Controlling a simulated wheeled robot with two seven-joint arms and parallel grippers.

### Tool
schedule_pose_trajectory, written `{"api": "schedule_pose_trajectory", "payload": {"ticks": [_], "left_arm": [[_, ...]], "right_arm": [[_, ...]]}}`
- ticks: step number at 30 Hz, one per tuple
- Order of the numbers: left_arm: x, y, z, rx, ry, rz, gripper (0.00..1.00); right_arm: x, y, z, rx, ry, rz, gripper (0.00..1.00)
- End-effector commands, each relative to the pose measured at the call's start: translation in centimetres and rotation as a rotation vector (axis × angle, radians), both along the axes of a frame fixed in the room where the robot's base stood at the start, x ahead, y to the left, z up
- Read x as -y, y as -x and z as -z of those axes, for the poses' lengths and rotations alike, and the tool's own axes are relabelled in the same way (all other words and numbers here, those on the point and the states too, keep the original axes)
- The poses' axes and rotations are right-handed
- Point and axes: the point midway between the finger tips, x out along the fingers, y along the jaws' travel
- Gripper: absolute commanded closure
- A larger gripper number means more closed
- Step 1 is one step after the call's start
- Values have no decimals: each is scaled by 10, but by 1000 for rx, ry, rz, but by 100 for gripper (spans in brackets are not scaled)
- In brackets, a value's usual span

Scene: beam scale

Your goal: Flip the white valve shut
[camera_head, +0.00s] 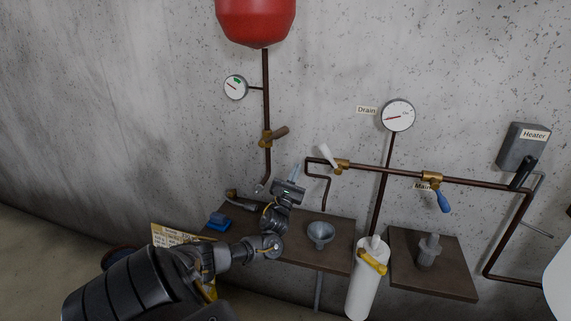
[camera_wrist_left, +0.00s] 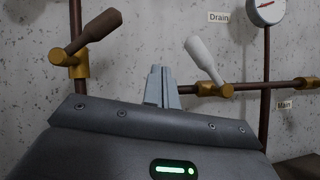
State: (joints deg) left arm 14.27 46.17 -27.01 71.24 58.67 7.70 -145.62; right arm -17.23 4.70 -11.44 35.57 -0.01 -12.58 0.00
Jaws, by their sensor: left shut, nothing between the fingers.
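The white valve handle (camera_head: 327,155) sits on a brass body (camera_head: 342,164) on the horizontal pipe, under the Drain label. The handle tilts up and to the left, across the line of the pipe. It also shows in the left wrist view as a white lever (camera_wrist_left: 202,58) rising from a brass fitting (camera_wrist_left: 214,89). My left gripper (camera_head: 296,172) is shut and empty, to the left of the white handle and a little lower in the picture. Its closed fingers (camera_wrist_left: 160,87) point up in the left wrist view, apart from the lever. My right gripper is not in view.
A brown-handled valve (camera_head: 280,132) is on the vertical pipe at left, and a blue-handled valve (camera_head: 443,201) is at right. A funnel (camera_head: 320,234) stands on the shelf (camera_head: 335,257) below. A white cylinder (camera_head: 365,285) stands between the shelves. Gauges (camera_head: 397,115) hang on the wall.

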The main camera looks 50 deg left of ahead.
Motion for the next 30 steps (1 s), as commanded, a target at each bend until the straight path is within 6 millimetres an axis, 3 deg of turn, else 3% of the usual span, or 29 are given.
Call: {"api": "schedule_pose_trajectory", "payload": {"ticks": [3,9,30], "left_arm": [[2,23,10,-3,-1,0,100],[4,44,15,-1,-1,-2,100],[6,47,16,0,0,-1,100]], "right_arm": [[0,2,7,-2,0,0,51],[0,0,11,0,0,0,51],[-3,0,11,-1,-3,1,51]]}}
